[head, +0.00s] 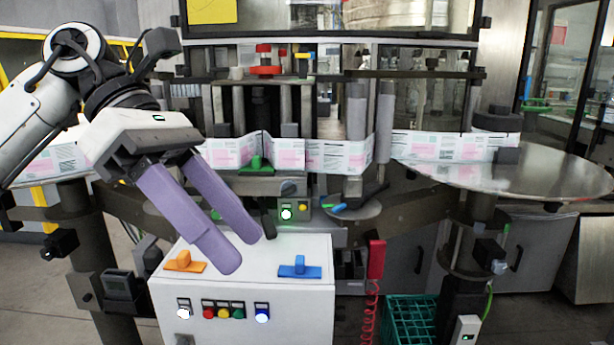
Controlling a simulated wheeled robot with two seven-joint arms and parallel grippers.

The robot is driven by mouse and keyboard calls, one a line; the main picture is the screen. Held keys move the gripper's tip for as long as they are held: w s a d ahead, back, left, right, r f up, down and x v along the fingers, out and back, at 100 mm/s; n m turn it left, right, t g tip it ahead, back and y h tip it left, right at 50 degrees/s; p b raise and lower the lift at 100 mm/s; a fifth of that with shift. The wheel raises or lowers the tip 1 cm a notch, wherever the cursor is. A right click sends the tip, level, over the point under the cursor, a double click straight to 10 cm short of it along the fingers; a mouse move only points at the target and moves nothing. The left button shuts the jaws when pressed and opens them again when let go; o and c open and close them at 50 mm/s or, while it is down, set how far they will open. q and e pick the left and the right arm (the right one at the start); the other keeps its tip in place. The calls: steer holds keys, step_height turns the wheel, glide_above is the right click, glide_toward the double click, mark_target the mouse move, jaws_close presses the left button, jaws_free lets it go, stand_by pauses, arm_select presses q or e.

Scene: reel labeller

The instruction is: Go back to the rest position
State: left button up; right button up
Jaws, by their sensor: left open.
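My left gripper (240,256) comes in from the left in the head view. Its two purple fingers are apart and empty, pointing down and to the right. The fingertips show in front of the white control box (245,285), between an orange handle piece (184,262) and a blue one (299,268) on its top. I cannot tell how far above the box they are. My right gripper does not show.
The label web (340,155) runs across the reel labeller behind the gripper to a round metal plate (560,172) at right. A red handset (376,260) with a coiled cord hangs right of the box. A green crate (408,318) stands low at right.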

arm_select(q)
steer(key=w+d+f+n+g+h, duration=0.1)
steer(key=d+f+n+g+h, duration=0.15)
steer(key=d+n+h, duration=0.8)
steer(key=w+a+f+n+t+y, duration=0.2)
steer(key=w+a+f+n+t, duration=0.25)
steer(key=f+n+t, duration=0.6)
steer(key=w+a+f+n+t+y, duration=0.25)
steer(key=w+f+n+t, duration=0.35)
steer(key=n+t, duration=0.8)
steer(key=s+a+f+n+g+y, duration=0.1)
steer(key=s+a+f+n+y, duration=0.2)
steer(key=f, duration=0.4)
steer(key=a+f+n+g+y, duration=0.1)
steer(key=a+f+n+y, duration=0.15)
steer(key=f+n, duration=0.35)
steer(key=s+a+f+n+g+y, duration=0.3)
steer(key=s+f+n+g, duration=0.1)
steer(key=s+f, duration=0.7)
steer(key=s+a+f+n+g+y, duration=0.3)
steer(key=s+f+n+g, duration=0.1)
steer(key=s+f, duration=0.7)
step_height(320, 180, down, 3)
steer(key=shift+a+g, duration=0.3)
steer(key=shift+g, duration=0.1)
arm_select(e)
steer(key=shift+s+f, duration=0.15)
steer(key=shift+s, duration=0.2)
arm_select(q)
steer(key=shift+y, duration=0.25)
